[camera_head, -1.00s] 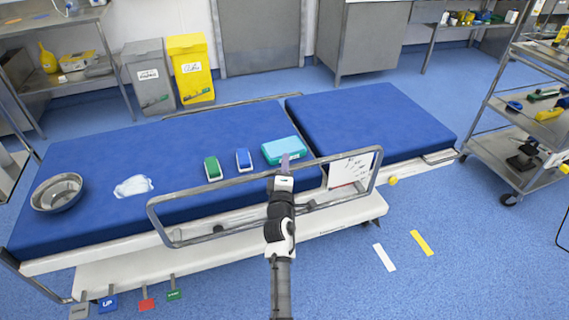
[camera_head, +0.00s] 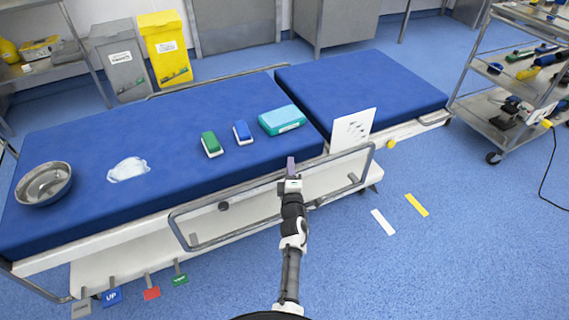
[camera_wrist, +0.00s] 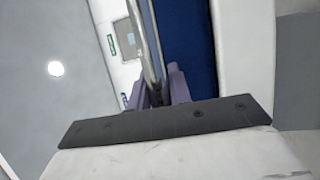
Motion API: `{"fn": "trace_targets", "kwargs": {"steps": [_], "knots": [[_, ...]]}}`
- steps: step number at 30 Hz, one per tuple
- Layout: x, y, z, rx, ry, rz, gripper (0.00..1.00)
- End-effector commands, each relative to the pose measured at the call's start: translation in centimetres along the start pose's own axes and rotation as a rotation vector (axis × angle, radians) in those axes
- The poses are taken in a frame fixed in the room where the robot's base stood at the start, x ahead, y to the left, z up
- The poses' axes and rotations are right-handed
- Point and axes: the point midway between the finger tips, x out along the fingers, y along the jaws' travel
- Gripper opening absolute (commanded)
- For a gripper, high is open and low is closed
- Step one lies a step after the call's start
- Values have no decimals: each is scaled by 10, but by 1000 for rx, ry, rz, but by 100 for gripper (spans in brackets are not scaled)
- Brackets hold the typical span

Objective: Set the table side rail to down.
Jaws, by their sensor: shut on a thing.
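The near table side rail (camera_head: 238,195) is a grey metal loop along the near side of the operating table (camera_head: 75,233). Its top bar sits lower than the blue mattress top and leans outward toward me. My gripper (camera_head: 291,168) is at the middle of the rail's top bar, shut on it. In the wrist view, my purple fingers (camera_wrist: 163,84) close around the rail bar (camera_wrist: 148,45), which runs away from the camera. The exact contact is partly hidden by the fingers.
On the mattress (camera_head: 85,150) lie a teal box (camera_head: 282,121), a green block (camera_head: 211,144), a blue block (camera_head: 242,132), a white cloth (camera_head: 128,169) and a metal bowl (camera_head: 43,184). A white card (camera_head: 352,130) stands by the rail's right end. Coloured pedal tags (camera_head: 112,296) hang low left. A steel cart (camera_head: 500,95) stands right.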

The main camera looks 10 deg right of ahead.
Motion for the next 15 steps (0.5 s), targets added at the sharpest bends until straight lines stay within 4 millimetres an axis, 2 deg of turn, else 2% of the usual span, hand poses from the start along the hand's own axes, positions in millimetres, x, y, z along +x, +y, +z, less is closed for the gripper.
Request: {"fn": "trace_targets", "kwargs": {"steps": [1,3,15], "knots": [[-3,-10,1,0,1,-4,0],[-3,-14,2,0,2,-4,0],[-4,-21,4,0,1,-7,0]]}}
